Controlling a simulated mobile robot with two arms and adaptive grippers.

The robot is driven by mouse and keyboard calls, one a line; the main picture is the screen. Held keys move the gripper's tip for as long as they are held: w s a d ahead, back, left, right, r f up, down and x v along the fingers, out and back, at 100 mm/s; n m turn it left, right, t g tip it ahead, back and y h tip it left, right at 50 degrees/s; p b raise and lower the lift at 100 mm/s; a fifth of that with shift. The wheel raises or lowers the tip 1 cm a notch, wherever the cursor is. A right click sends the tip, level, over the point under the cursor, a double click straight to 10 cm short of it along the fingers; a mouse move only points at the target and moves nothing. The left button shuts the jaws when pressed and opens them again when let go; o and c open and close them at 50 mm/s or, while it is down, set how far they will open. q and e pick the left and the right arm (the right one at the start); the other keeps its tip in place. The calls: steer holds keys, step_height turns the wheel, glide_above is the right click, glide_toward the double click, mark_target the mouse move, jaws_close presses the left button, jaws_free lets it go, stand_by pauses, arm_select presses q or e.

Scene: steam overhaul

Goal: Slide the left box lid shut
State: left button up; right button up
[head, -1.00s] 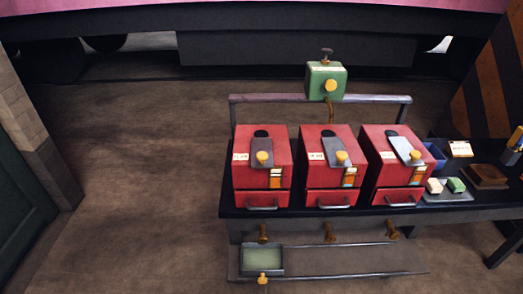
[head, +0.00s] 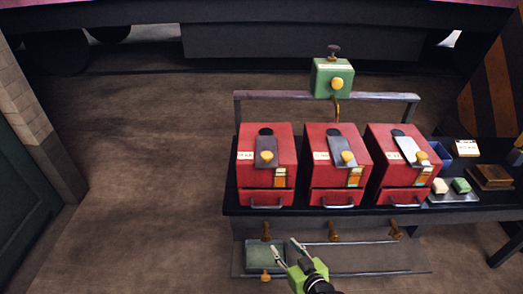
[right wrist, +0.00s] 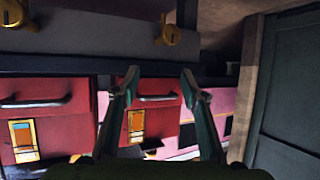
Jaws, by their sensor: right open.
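The left box (head: 252,172) is red, with a grey sliding lid (head: 265,144) that has a yellow knob (head: 267,155). A dark round opening (head: 265,131) shows just above the lid on the box top. My right gripper (head: 287,249) is open and empty, low in the head view. It is in front of and below the left box, by the green-grey tray, apart from the lid. The right wrist view appears upside down and shows the open fingers (right wrist: 160,78) with the left box's front (right wrist: 150,118) between and beyond them. My left gripper is not in view.
Two similar red boxes (head: 333,178) (head: 392,178) stand to the right on the dark bench. A rail (head: 290,95) and a green canister (head: 331,76) stand behind. Floor at left is clear.

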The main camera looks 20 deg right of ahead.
steer(key=w+r+t, duration=0.3)
steer(key=r, duration=0.9)
steer(key=w+r+t, duration=0.2)
steer(key=w+r, duration=0.1)
steer(key=r, duration=0.9)
steer(key=p, duration=0.1)
glide_toward(266, 148)
steer(key=shift+y, duration=0.4)
steer(key=w+a+r, duration=0.2)
steer(key=w, duration=0.1)
steer(key=shift+w+a+r, duration=0.2)
steer(key=shift+a+r, duration=0.1)
steer(key=shift+r, duration=0.1)
jaws_close()
steer(key=w+b, duration=0.1)
steer(key=w, duration=0.1)
steer(key=w+d, duration=0.1)
steer(key=w, duration=0.1)
steer(key=w+b, duration=0.1)
steer(key=w, duration=0.1)
steer(key=shift+d+f+b, duration=0.15)
steer(key=shift+d+b, duration=0.15)
steer(key=shift+b, duration=0.05)
steer(key=shift+w+d, duration=0.1)
steer(key=shift+w, duration=0.15)
steer(key=shift+r, duration=0.35)
